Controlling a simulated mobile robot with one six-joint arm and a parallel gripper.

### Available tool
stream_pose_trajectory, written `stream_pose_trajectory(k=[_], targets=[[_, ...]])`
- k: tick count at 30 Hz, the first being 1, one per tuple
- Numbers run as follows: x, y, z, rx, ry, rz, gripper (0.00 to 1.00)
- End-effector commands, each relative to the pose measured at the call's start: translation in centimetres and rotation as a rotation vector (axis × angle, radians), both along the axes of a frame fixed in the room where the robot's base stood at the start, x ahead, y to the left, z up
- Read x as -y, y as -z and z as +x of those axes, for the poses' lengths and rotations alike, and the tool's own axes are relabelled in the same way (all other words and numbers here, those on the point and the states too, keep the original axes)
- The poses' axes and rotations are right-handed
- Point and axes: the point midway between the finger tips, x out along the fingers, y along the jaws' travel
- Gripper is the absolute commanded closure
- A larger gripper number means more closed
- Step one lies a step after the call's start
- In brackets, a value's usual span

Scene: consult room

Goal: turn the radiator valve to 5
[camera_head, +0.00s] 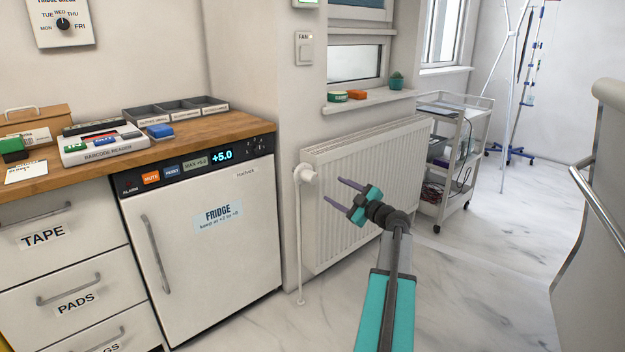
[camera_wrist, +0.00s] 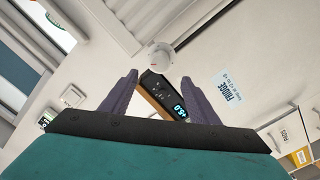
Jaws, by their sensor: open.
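The radiator valve (camera_head: 306,174) is a white round knob at the left end of the white radiator (camera_head: 368,165), on top of a thin vertical pipe. My gripper (camera_head: 332,192) is open and empty, to the right of the valve and in front of the radiator, with its fingers pointing left toward the valve. In the wrist view the valve knob (camera_wrist: 160,57) appears just beyond and between the two purple fingertips of my gripper (camera_wrist: 157,80), apart from them. A small red mark shows on the knob. Its numbers are too small to read.
A white fridge (camera_head: 205,255) with a display reading +5.0 stands left of the radiator, under a wooden counter (camera_head: 180,132). A windowsill (camera_head: 368,101) with small items is above the radiator. A white trolley (camera_head: 455,165) stands to the right. The marble floor (camera_head: 480,265) is clear there.

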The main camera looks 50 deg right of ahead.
Motion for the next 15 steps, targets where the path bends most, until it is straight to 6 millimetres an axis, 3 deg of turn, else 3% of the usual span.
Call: stream_pose_trajectory(k=[15], targets=[[0.0,0.1,1.0,-0.002,-0.004,0.001,0.45]])
